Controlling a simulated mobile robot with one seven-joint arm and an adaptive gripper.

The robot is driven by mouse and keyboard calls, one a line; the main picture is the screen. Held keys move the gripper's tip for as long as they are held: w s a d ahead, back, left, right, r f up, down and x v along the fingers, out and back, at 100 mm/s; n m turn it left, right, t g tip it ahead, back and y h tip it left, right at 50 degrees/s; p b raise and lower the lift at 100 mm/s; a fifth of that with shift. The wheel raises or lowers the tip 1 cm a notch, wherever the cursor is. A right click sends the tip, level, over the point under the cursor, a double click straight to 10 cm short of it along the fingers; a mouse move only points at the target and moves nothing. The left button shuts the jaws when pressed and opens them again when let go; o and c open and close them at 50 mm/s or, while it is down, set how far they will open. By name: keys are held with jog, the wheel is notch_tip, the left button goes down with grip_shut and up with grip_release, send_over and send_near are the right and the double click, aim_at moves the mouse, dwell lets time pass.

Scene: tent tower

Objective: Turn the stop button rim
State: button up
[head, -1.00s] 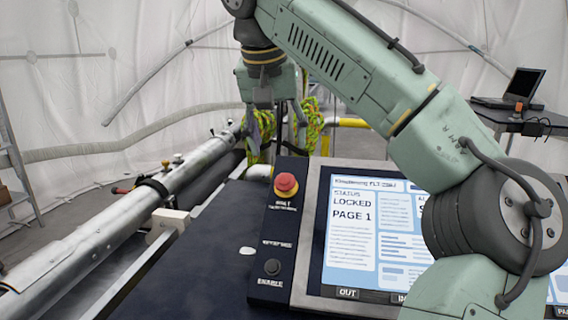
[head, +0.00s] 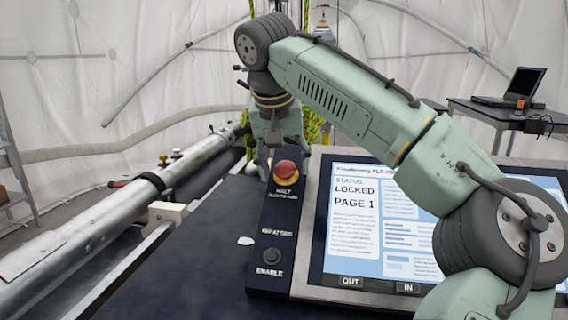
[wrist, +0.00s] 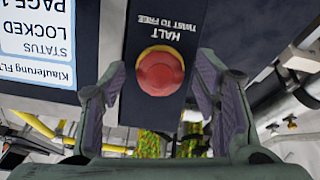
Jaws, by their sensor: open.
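The red stop button (head: 286,172) with a yellow base sits at the top of a narrow dark panel, above the words HALT and, in the wrist view, TWIST TO FREE. In the wrist view the button (wrist: 160,72) lies between the two spread fingers of my gripper (wrist: 162,85), with clear space on both sides. My gripper is open and empty. I cannot tell how far the fingertips are from the panel.
A screen (head: 385,230) reading LOCKED, PAGE 1 stands right of the button. A dark ENABLE button (head: 271,256) is lower on the panel. A metal tube (head: 110,225) runs along the left. Green-yellow rope (head: 313,128) hangs behind. A laptop table (head: 500,112) is at the back right.

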jog(key=shift+c, duration=0.5)
jog(key=c, duration=1)
